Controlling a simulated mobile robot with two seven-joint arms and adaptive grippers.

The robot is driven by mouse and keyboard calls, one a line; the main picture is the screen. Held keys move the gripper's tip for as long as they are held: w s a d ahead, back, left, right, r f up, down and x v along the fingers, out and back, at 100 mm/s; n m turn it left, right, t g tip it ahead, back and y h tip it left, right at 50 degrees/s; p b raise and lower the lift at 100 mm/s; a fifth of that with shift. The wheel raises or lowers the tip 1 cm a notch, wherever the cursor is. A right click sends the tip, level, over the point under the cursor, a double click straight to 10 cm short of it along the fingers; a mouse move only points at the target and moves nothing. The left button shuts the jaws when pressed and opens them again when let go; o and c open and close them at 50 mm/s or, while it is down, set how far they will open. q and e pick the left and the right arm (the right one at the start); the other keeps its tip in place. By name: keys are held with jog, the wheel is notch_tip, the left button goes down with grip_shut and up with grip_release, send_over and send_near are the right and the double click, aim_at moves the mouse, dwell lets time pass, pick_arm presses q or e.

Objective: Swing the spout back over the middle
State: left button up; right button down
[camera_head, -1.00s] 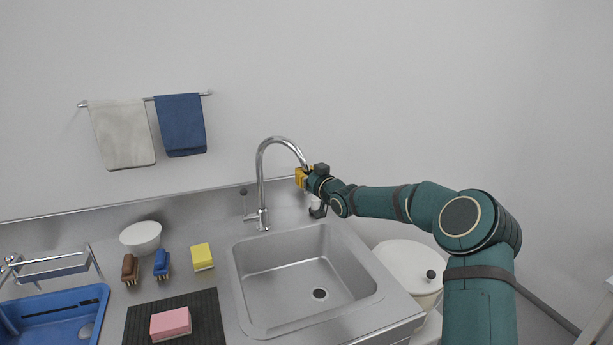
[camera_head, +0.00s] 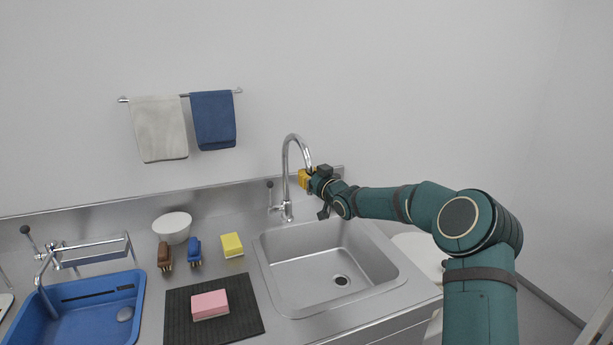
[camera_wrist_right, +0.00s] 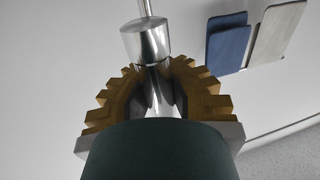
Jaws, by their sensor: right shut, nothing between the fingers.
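The chrome spout (camera_head: 293,138) rises from the faucet base behind the sink basin (camera_head: 325,262) and arches over, its end coming down at my right gripper (camera_head: 306,178). In the right wrist view, the spout's thick end (camera_wrist_right: 148,42) stands at the yellow fingertips of the right gripper (camera_wrist_right: 158,80), with a narrower metal part below it running between the fingers. The right gripper is shut with nothing held; whether it touches the spout I cannot tell. My left gripper is not in view.
A lever handle (camera_head: 269,190) stands left of the spout. A white bowl (camera_head: 172,228), brushes, a yellow sponge (camera_head: 232,245) and a pink sponge (camera_head: 210,304) on a dark mat lie left of the basin. A blue basin (camera_head: 95,310) is at far left. Towels hang behind.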

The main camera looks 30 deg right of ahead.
jog(key=shift+a+f, duration=0.15)
jog(key=shift+a, duration=0.1)
dwell(0.4)
jog(key=c, duration=0.8)
grip_release()
jog(key=shift+s, duration=0.25)
jog(key=shift+c, duration=0.2)
jog(key=shift+w, duration=0.1)
jog(key=s+d, duration=0.1)
jog(key=s, duration=1.1)
jog(key=shift+d, duration=0.15)
